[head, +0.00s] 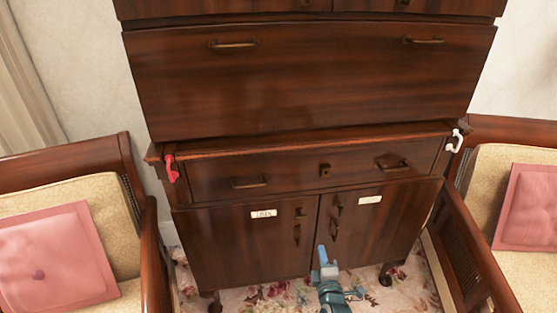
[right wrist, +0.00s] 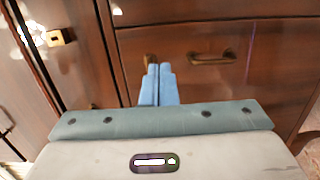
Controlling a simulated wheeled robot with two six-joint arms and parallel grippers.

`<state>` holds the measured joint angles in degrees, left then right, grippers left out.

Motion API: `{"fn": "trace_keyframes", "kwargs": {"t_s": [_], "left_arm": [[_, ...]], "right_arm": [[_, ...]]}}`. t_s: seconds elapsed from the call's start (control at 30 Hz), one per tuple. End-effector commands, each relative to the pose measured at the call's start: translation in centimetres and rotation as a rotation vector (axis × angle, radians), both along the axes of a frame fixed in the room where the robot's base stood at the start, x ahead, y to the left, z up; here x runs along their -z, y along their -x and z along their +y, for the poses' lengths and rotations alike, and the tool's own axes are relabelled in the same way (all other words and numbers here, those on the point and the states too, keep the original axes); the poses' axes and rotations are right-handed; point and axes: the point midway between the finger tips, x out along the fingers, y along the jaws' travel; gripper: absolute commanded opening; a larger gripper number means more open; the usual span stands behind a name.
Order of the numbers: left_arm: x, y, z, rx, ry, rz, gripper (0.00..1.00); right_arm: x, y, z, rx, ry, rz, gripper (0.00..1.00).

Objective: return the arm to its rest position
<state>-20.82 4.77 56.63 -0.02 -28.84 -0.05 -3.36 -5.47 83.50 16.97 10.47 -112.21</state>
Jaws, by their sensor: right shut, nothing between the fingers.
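My right gripper (head: 325,258) is low in the middle of the head view, in front of the lower doors of a dark wooden cabinet (head: 300,90). Its blue fingers are shut together with nothing between them, as the right wrist view (right wrist: 158,72) also shows. There the fingertips overlap a small brass fitting, and I cannot tell whether they touch it. My left arm and gripper are not in view.
A red hook (head: 171,168) and a white hook (head: 455,141) hang at the cabinet's sides. Wooden armchairs with pink cushions (head: 55,256) (head: 527,208) flank it. The doors carry brass fittings and small white labels (head: 264,213). A floral rug (head: 275,294) lies below.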

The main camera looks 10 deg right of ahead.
Motion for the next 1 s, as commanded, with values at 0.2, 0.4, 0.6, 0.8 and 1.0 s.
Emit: {"fn": "trace_keyframes", "kwargs": {"t_s": [0.2,0.4,0.6,0.8,1.0], "left_arm": [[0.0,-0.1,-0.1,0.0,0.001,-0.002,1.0],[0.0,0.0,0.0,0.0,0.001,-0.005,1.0],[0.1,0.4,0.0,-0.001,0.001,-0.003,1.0],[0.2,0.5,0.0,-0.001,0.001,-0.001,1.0],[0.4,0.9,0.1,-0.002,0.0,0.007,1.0]], "right_arm": [[4.1,1.6,-0.1,-0.018,-0.102,0.098,0.0],[15.9,8.5,-1.0,0.022,-0.431,0.405,0.0],[26.9,19.0,-3.1,0.235,-0.771,0.722,0.0],[34.7,31.6,-6.2,0.597,-1.031,0.949,0.0],[38.4,41.5,-9.0,0.941,-1.164,1.033,0.0]]}}
